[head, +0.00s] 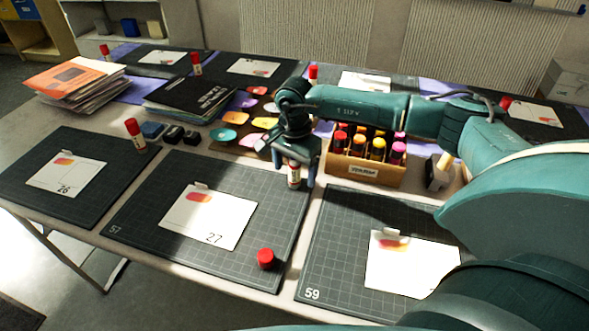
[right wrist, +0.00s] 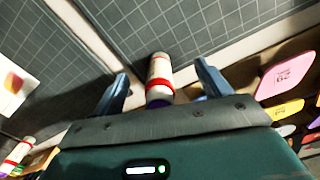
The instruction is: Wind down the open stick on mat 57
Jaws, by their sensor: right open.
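Mat 57 (head: 130,225) is the dark gridded mat at the middle front, with a white card marked 27 (head: 205,222) on it. A loose red cap (head: 265,258) stands near the mat's front right. A white glue stick with red bands (head: 294,178) stands at the mat's far right corner. My right gripper (head: 293,180) points down over it, open, one finger on each side. In the right wrist view the stick (right wrist: 160,70) shows between the spread fingers, apart from both; a purple part shows at its end near the palm. My left gripper is not in view.
Mat 59 (head: 340,225) lies to the right, another mat (head: 35,190) to the left.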

